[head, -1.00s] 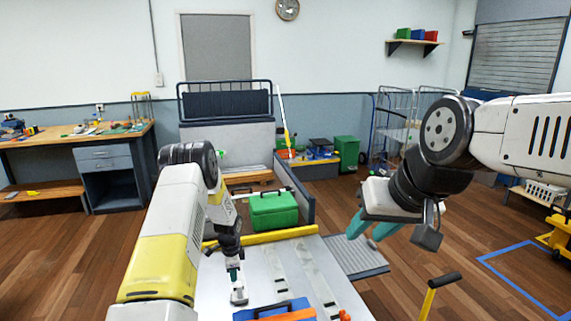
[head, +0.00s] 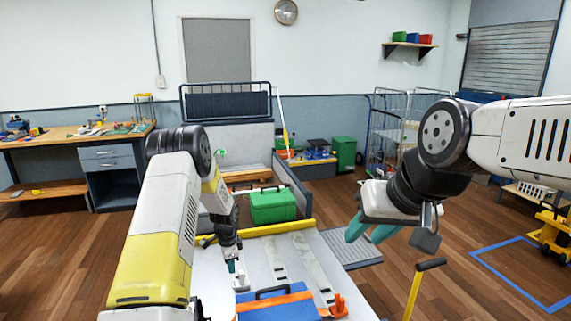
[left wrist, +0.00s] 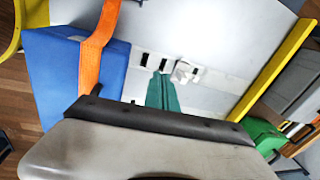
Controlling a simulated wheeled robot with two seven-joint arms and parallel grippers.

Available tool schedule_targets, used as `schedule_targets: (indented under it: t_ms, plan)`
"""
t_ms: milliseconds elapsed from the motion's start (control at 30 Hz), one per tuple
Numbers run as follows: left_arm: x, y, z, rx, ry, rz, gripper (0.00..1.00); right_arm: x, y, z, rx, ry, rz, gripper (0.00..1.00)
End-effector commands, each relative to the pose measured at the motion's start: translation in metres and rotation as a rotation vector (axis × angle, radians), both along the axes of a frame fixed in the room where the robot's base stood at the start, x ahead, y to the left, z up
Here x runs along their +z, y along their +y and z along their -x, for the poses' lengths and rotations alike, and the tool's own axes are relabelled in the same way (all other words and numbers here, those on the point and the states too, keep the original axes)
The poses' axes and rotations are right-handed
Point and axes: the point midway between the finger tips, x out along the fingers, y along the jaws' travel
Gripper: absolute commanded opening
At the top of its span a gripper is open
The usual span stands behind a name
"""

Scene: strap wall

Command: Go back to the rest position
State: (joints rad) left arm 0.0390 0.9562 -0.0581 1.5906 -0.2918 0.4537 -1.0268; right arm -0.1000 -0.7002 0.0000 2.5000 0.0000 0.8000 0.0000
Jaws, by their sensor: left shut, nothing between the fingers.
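My left gripper (head: 236,272) is shut and empty, pointing down over the light grey bed (head: 210,268). Its teal fingers (left wrist: 163,92) show together in the left wrist view, with nothing between them. The blue box (head: 262,294) is just right of it, with an orange strap (head: 285,303) across its top; the box (left wrist: 58,75) and strap (left wrist: 98,45) also show in the left wrist view. My right gripper (head: 369,233) hangs at the right above the floor, its teal fingers apart and empty.
A green box (head: 273,207) stands beyond the yellow bar (head: 262,230) at the bed's far edge. Light straps (head: 308,262) lie on the bed. An orange piece (head: 339,306) sits by its right side. A yellow post with a black handle (head: 414,290) stands at the right.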

Motion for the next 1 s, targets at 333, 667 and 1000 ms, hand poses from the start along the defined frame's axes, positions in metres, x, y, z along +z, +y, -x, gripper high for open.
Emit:
schedule_targets:
  t_ms: [333, 667, 1000]
  plan:
    - [0.106, -0.003, 0.012, 0.169, -0.066, 0.049, 0.00, 0.000, 0.000, 0.000, 0.000, 0.000, 0.000, 0.36]
    - [0.267, -0.016, 0.088, 0.476, -0.163, 0.179, 0.00, 0.000, 0.000, 0.000, 0.000, 0.000, 0.000, 0.36]
    - [0.374, -0.033, 0.218, 0.785, -0.237, 0.368, 0.00, 0.000, 0.000, 0.000, 0.000, 0.000, 0.000, 0.36]
